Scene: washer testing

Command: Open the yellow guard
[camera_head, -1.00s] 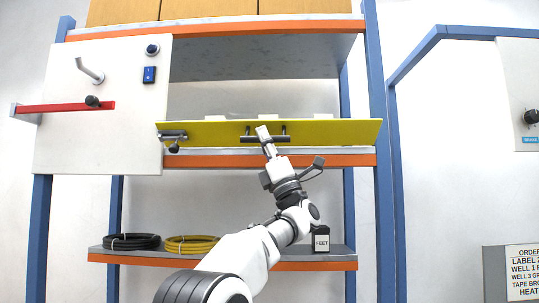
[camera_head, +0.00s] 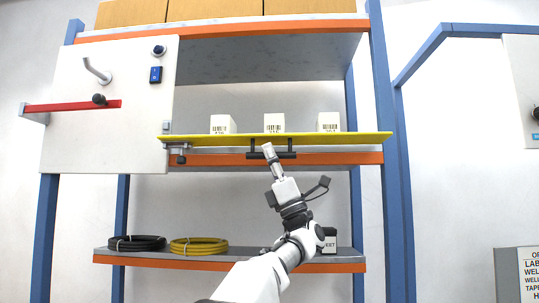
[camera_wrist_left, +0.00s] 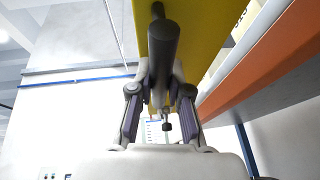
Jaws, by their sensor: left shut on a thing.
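The yellow guard (camera_head: 340,138) is a long flat panel in front of the middle shelf in the head view, seen nearly edge-on and tilted outward. A dark bar handle (camera_head: 254,155) sits on its lower face. My left gripper (camera_head: 269,153) is shut on this handle, and in the left wrist view its fingers close around the dark bar (camera_wrist_left: 163,50). The yellow panel (camera_wrist_left: 200,30) rises behind the bar there. A dark latch with a knob (camera_head: 180,158) is at the guard's left end. My right gripper is not in view.
Several white boxes, including one at the left (camera_head: 222,124), stand on the shelf behind the guard. A white panel (camera_head: 75,150) with a red bar (camera_head: 70,106) and blue switch (camera_head: 155,75) is at the left. Black (camera_head: 137,243) and yellow coils (camera_head: 198,246) lie on the lower shelf.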

